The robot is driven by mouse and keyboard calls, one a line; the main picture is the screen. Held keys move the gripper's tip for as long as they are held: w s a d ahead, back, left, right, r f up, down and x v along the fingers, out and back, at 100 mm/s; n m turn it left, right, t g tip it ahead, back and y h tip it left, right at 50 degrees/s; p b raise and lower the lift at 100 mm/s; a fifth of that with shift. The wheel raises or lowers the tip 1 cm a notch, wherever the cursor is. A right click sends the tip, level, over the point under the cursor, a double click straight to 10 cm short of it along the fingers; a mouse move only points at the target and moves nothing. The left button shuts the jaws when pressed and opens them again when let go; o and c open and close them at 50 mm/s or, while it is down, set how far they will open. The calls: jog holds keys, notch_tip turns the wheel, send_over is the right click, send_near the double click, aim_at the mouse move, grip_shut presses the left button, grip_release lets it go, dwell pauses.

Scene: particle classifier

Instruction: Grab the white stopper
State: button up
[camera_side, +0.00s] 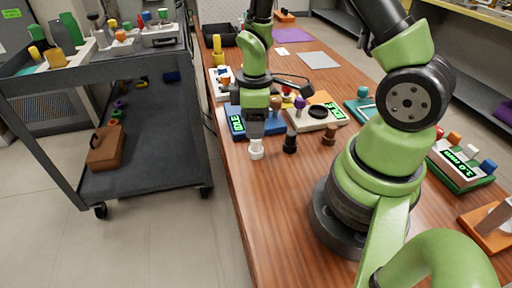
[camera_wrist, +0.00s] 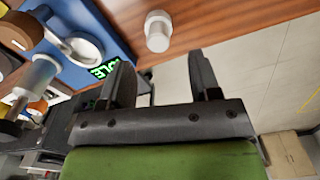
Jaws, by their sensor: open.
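The white stopper (camera_side: 256,152) stands upright on the wooden table, near its left edge. It also shows in the wrist view (camera_wrist: 158,38), at the top middle, in front of the fingertips. My gripper (camera_side: 255,136) points down right above the stopper or slightly behind it in the side view; the exact gap cannot be told there. In the wrist view, my gripper (camera_wrist: 164,70) is open, with two dark fingers apart and nothing between them. The stopper lies just past the fingertips, roughly between their lines.
A black stopper (camera_side: 290,143) and a brown stopper (camera_side: 329,134) stand to the right. The blue device (camera_side: 236,122) with a green display is close behind my gripper. The beige device (camera_side: 333,121) is at its right. The bare table (camera_side: 270,195) in front is clear. A grey cart (camera_side: 145,150) stands left.

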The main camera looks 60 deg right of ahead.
aim_at(256, 141)
jog(key=shift+s+d+f, duration=0.1)
jog(key=shift+d+f, duration=0.05)
jog(key=shift+f, duration=2.95)
jog(key=shift+c, duration=0.2)
